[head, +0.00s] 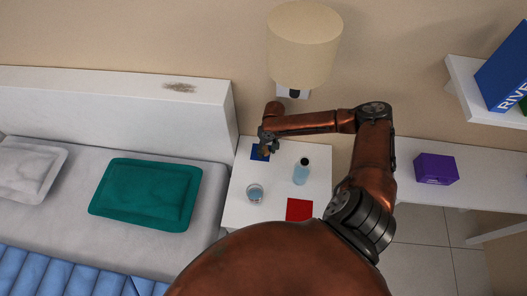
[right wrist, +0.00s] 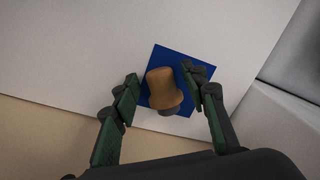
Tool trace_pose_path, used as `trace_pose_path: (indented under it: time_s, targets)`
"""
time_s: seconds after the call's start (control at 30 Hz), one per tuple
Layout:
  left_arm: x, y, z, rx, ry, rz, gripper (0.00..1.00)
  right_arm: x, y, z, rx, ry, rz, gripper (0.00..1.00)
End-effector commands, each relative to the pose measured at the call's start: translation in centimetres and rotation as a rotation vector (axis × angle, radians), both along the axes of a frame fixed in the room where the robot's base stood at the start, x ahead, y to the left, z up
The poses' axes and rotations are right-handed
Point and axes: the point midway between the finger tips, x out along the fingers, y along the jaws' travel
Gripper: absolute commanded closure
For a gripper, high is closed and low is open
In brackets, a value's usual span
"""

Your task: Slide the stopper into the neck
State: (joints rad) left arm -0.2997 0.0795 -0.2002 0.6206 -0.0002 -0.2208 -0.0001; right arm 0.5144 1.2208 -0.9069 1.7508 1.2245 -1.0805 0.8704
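The stopper (right wrist: 164,90) is a brown cork-like piece with a darker end. It is over the blue square (right wrist: 158,62) in the right wrist view. My right gripper (right wrist: 166,84) is open, with one finger on each side of the stopper and small gaps visible. In the head view my right gripper (head: 268,141) is over the blue square (head: 257,154) and mostly hides the stopper. A light-blue bottle (head: 301,174) with a dark neck stands upright on the white bedside table (head: 239,212), right of the gripper. My left gripper is not in view.
A glass (head: 255,193) stands left of the bottle. A red square (head: 299,209) lies at the near side of the table. A lamp (head: 303,45) is on the wall behind. The bed with a green pillow (head: 146,194) is left; a purple box (head: 435,168) is right.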

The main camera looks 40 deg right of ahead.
Motion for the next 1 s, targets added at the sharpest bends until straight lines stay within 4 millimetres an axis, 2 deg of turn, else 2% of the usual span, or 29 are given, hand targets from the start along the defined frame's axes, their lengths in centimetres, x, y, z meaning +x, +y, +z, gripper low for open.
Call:
trace_pose_path:
  time_s: [0.07, 0.47, 0.77, 0.87, 1.0]
  targets:
    - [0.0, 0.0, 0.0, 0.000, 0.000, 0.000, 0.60, 0.0, 0.0, 0.0, 0.000, 0.000, 0.000, 0.67]
    - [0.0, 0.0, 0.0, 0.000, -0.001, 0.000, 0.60, 0.0, 0.0, 0.0, 0.000, 0.000, 0.000, 0.94]
    - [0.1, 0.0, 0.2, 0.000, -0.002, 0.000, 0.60, 0.0, 0.1, 0.2, 0.001, 0.000, 0.000, 0.94]
    - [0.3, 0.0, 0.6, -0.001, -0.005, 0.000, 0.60, -0.2, 0.3, 0.9, 0.002, -0.001, 0.000, 0.94]
    - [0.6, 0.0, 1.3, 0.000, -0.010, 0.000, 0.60, -0.1, 0.3, 2.8, 0.000, -0.003, 0.000, 0.94]
